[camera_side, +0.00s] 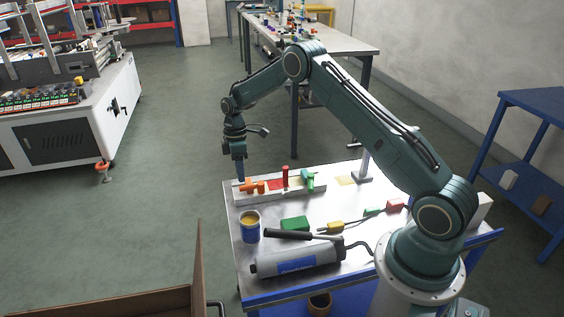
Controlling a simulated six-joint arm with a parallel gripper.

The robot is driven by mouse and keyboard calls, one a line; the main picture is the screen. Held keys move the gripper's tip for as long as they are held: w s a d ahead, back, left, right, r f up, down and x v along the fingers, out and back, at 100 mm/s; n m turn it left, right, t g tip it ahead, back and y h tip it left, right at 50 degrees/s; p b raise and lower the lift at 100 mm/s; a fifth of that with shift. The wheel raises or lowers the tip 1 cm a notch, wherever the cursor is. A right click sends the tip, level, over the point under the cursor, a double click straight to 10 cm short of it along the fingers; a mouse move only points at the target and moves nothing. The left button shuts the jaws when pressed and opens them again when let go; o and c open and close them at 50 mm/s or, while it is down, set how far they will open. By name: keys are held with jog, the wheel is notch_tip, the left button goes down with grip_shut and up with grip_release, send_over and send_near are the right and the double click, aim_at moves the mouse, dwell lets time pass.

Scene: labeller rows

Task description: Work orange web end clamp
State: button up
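An orange clamp (260,187) lies at the left end of a pale rail-like fixture (306,190) on the metal worktable. A red clamp with an upright post (285,178) and a green clamp (309,181) stand further right on the same fixture. My gripper (240,178) points straight down at the fixture's left end, right by the orange clamp's left part. Its fingers are narrow and small here. I cannot tell whether they touch the clamp or whether they are open or shut.
A blue can (249,228), a green block (295,223) and a large grey cylindrical tool (298,262) with a black handle lie nearer on the table. Yellow, green and red pieces (372,212) lie to the right. An open box (150,300) stands at the lower left.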

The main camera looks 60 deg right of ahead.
aim_at(251, 189)
jog(key=shift+s+a+f, duration=0.15)
jog(key=shift+a+f, duration=0.05)
jog(key=shift+f, duration=0.9)
jog(key=shift+s+a+f, duration=0.15)
jog(key=shift+f, duration=0.9)
jog(key=shift+c, duration=0.2)
grip_shut()
